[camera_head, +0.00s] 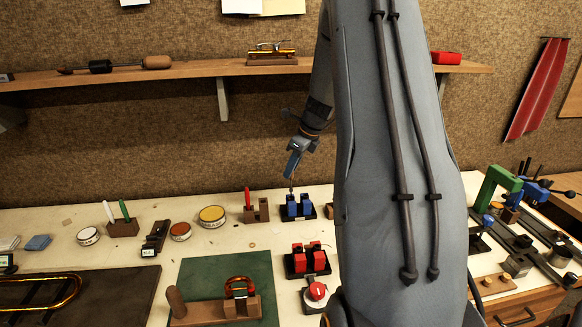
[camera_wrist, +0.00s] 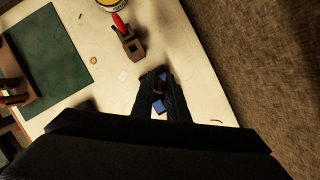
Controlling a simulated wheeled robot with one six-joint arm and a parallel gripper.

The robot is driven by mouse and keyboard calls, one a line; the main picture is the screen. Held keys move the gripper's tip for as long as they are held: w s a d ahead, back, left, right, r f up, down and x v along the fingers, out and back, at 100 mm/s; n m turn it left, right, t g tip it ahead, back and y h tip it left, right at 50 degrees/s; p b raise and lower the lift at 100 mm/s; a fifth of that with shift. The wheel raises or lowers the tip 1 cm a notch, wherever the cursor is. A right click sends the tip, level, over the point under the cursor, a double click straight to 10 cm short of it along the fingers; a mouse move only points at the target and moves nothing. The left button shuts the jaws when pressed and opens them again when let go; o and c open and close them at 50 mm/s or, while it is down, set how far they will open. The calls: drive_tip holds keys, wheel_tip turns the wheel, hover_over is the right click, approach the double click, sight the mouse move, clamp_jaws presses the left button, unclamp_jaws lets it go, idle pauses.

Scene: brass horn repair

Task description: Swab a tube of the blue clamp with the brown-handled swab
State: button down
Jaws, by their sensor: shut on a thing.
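The blue clamp (camera_head: 298,207), two blue blocks on a dark base, stands toward the back of the bench. My gripper (camera_head: 292,172) is directly above its left part, pointing down. It is shut on the brown-handled swab (camera_head: 291,187), whose thin shaft runs down to the clamp's left block. In the wrist view my gripper (camera_wrist: 160,84) has a small brown end between its dark fingers, and parts of the blue clamp (camera_wrist: 159,106) show beyond. The fingers hide most of the swab. I cannot tell whether its tip is inside a tube.
A brown wooden block (camera_head: 263,212) with a red-handled tool (camera_head: 248,198) stands just left of the blue clamp. A red clamp (camera_head: 308,261) stands in front of it. A yellow tin (camera_head: 212,216) is farther left. A wall shelf (camera_head: 180,74) runs behind.

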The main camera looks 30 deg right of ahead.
drive_tip(key=shift+f, duration=0.65)
drive_tip(key=shift+r, duration=0.1)
drive_tip(key=shift+r+p, duration=1.15)
drive_tip(key=shift+r, duration=0.9)
drive_tip(key=shift+r, duration=2.15)
